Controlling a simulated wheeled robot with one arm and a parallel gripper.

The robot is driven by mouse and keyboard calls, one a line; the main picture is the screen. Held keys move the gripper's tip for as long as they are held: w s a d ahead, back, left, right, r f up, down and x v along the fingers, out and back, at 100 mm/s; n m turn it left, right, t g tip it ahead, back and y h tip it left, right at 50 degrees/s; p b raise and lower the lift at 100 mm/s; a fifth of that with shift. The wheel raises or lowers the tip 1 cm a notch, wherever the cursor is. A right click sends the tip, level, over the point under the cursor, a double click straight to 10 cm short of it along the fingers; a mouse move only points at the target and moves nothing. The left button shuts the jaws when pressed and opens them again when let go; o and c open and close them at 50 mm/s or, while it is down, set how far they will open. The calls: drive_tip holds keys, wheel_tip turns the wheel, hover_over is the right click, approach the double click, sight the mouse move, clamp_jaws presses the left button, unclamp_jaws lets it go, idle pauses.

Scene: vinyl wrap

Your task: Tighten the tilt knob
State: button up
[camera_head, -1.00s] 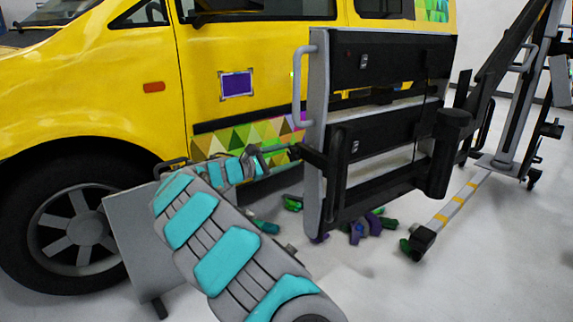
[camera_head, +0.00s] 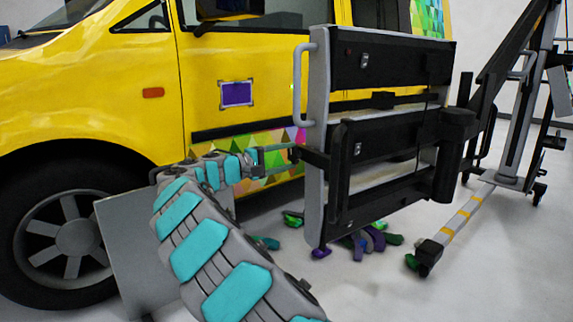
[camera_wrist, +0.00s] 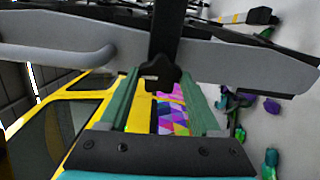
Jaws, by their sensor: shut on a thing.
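The tilt knob (camera_wrist: 166,78) is a dark lobed knob in the wrist view, below a black upright bar and between my fingertips. In the head view the knob (camera_head: 294,153) is a small dark shape at the left side of the black and grey panel unit (camera_head: 318,200), at the end of a short black arm. My gripper (camera_head: 290,155) reaches it from the left. In the wrist view my gripper (camera_wrist: 162,80) has its two green fingers on either side of the knob, shut on it. The exact finger contact is partly hidden.
A yellow van (camera_head: 100,90) with a colourful triangle pattern stands behind. Several purple and green clamp-like items (camera_head: 368,240) lie on the floor under the panel unit. A wheeled stand leg (camera_head: 455,222) extends at right. A grey board (camera_head: 125,240) leans near the van's wheel.

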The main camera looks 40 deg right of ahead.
drive_tip(key=shift+m, duration=0.4)
drive_tip(key=o, duration=1.4)
drive_tip(key=shift+c, duration=0.2)
drive_tip(key=shift+a, duration=0.15)
drive_tip(key=a, duration=0.7)
drive_tip(key=shift+w+a+p, duration=0.25)
drive_tip(key=shift+p, duration=0.05)
